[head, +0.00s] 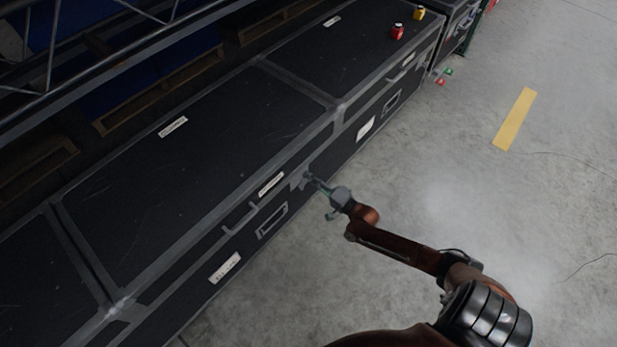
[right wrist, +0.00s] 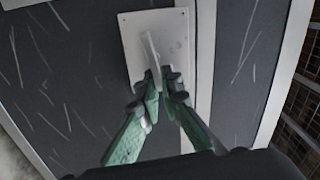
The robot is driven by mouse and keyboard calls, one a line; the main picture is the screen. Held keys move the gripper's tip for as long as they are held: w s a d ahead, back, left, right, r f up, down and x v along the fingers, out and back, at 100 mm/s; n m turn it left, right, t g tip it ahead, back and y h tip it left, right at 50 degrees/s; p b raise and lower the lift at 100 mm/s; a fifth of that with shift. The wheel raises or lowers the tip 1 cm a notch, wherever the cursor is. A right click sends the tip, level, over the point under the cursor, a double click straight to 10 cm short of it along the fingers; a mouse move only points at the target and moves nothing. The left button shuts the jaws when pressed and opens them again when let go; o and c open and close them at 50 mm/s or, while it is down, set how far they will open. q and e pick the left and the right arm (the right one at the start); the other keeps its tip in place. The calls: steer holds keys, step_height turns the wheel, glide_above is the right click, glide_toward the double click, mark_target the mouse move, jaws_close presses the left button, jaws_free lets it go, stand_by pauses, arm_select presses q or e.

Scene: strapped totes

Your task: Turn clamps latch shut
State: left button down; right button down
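The clamp latch (head: 299,181) is a small grey fitting on the front face of a long black case, near its top edge. In the right wrist view it is a pale rectangular plate with a thin raised turning handle (right wrist: 153,50), slightly tilted. My right gripper (head: 313,180) reaches it from the floor side. In the right wrist view its green fingers (right wrist: 165,84) are drawn together around the lower end of the handle, which runs in between the fingertips. The fingertips hide that end of the handle. My left gripper is not in view.
Black cases (head: 170,180) with grey edging stand in a row. A red object (head: 397,32) and a yellow object (head: 419,13) sit on the far case. Metal truss (head: 110,50) is at the upper left. The concrete floor (head: 480,200) at right is mostly clear.

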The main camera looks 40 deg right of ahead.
steer(key=shift+f+m, duration=0.3)
steer(key=shift+m, duration=0.6)
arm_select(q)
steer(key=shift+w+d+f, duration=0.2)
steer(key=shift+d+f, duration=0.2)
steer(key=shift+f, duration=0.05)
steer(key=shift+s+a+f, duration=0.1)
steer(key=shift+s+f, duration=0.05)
arm_select(e)
steer(key=c, duration=2.2)
jaws_free()
steer(key=shift+o, duration=0.4)
steer(key=shift+s, duration=0.45)
steer(key=s, duration=1.1)
steer(key=shift+d, duration=0.45)
